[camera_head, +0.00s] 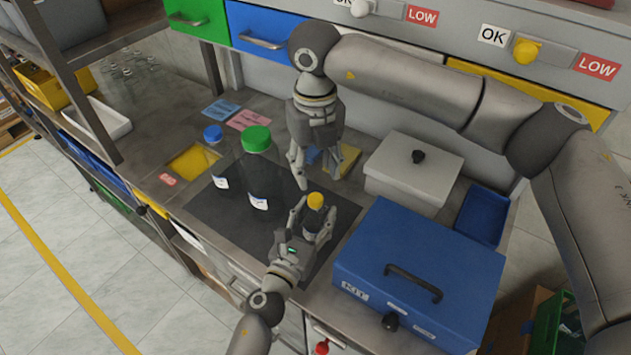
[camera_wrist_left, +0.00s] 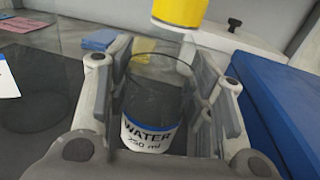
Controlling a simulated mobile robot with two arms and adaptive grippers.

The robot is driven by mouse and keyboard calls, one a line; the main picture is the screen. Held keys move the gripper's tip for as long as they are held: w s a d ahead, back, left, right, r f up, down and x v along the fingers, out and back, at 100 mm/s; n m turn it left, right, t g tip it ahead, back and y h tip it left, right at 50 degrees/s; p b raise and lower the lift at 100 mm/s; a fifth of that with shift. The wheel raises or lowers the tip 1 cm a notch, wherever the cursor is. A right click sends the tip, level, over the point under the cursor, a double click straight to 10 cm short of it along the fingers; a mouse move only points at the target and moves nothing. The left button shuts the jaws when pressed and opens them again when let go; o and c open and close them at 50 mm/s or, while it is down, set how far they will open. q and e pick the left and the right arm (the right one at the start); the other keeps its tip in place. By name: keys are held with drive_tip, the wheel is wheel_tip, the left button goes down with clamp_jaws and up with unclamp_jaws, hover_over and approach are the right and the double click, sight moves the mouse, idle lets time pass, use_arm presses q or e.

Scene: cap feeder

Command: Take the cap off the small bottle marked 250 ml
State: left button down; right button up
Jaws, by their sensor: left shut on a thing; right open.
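The small bottle (camera_wrist_left: 155,105) is clear, and its label in the left wrist view reads WATER 250 ml. It stands upright on the dark mat (camera_head: 232,232). Its yellow cap (camera_head: 315,200) is at the top in the head view; it also shows at the top edge of the left wrist view (camera_wrist_left: 180,11). My left gripper (camera_head: 313,214) is shut around the bottle's body, one finger on each side.
A large green-capped bottle (camera_head: 257,175) and a blue-capped bottle (camera_head: 218,160) stand left of the grippers. A blue KIT box (camera_head: 420,265) stands close on the right. A grey lidded box (camera_head: 410,172) is behind it. A yellow area (camera_head: 190,163) lies at left.

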sight(315, 197)
drive_tip(key=m, duration=1.4)
drive_tip(key=shift+m, duration=0.4)
drive_tip(key=m, duration=0.5)
drive_tip(key=shift+f+m, duration=0.3)
drive_tip(key=shift+f, duration=3.75)
